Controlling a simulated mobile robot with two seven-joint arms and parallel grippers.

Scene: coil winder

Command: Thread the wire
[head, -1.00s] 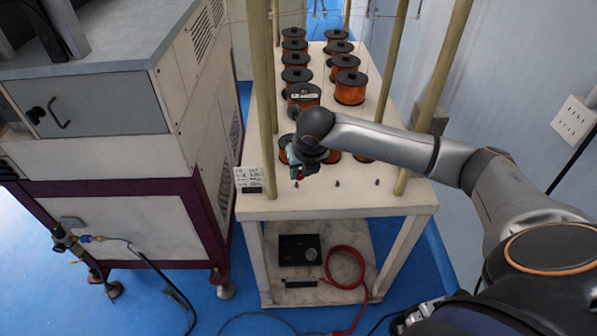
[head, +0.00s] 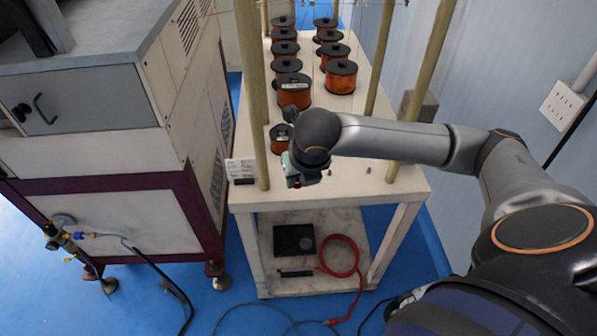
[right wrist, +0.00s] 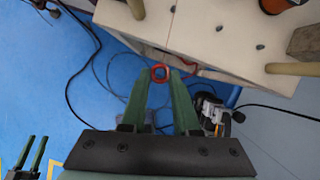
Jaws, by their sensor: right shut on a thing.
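My right gripper (head: 294,182) is over the front edge of the white table (head: 330,192), left of its middle. In the right wrist view its green fingers (right wrist: 160,75) close on a small red ring-shaped piece (right wrist: 160,70). I cannot tell whether wire is attached to it. Several copper wire spools (head: 341,74) with black flanges stand in two rows on the table. Faint thin wires show near the posts, too fine to follow. My left gripper (right wrist: 37,140) shows at the lower left of the right wrist view, its fingers apart and empty.
Wooden posts (head: 252,80) rise from the table. The lower shelf holds a black box (head: 294,240) and a coiled red cable (head: 340,255). A grey-white cabinet (head: 90,150) stands close on the left, a wall on the right.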

